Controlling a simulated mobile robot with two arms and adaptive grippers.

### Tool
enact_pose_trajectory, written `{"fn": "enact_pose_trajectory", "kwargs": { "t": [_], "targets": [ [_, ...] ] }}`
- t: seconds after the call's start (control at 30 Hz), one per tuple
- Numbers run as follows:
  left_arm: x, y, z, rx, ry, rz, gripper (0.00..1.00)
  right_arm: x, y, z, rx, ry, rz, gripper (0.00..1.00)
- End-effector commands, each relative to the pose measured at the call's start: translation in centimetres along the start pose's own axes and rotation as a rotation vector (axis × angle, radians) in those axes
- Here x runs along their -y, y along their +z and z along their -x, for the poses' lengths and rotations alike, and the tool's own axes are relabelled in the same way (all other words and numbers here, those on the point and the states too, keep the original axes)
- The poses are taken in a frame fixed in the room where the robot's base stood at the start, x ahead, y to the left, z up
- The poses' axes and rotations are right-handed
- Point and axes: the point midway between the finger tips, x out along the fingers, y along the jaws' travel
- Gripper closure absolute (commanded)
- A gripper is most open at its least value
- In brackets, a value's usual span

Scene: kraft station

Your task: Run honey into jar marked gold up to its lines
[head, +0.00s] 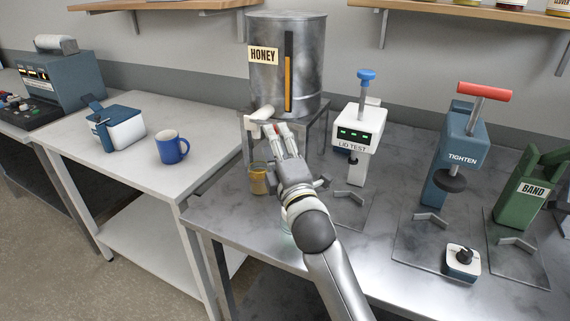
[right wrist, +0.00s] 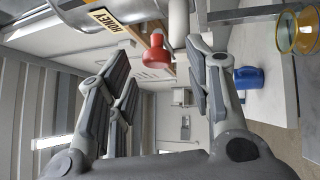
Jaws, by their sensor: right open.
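The steel honey tank (head: 305,60) stands on a stand at the back, with a HONEY label and an amber level strip. Its pale spout (head: 258,114) sticks out at the lower left. A glass jar (head: 258,180) with amber content stands below the spout; its marking and lines are too small to read. My right gripper (head: 283,136) is open just in front of the tank's base, right of the spout. In the right wrist view, a red knob (right wrist: 156,52) shows between the open fingers (right wrist: 160,75), with no clear grip. My left gripper is out of view.
A clear glassy thing is partly hidden behind my right arm. The lid tester (head: 360,130), TIGHTEN press (head: 455,150), BAND tool (head: 532,190) and a small dial box (head: 462,262) stand to the right. A blue mug (head: 171,147) is on the left table (head: 110,165).

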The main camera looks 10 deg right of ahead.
Motion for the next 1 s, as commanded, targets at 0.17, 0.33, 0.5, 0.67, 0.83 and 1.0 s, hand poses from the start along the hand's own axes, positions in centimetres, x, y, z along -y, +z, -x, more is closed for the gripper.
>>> {"fn": "enact_pose_trajectory", "kwargs": {
  "t": [0.17,0.33,0.5,0.67,0.83,1.0],
  "targets": [
    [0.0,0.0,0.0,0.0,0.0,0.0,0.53,0.1,0.0,3.8,0.0,-0.002,0.0,0.53],
    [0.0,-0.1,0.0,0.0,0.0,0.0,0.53,0.1,0.0,6.4,0.0,-0.003,0.0,0.53],
    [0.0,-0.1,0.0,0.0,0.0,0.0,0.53,0.1,0.0,7.7,0.0,-0.002,-0.001,0.53],
    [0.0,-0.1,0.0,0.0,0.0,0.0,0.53,0.0,0.0,7.9,0.0,-0.001,-0.001,0.53],
    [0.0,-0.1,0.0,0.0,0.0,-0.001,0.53,0.0,0.0,7.9,0.0,-0.001,-0.001,0.53],
    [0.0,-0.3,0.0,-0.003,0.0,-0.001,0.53,0.1,0.0,7.9,0.0,-0.001,-0.001,0.53]
  ]
}}
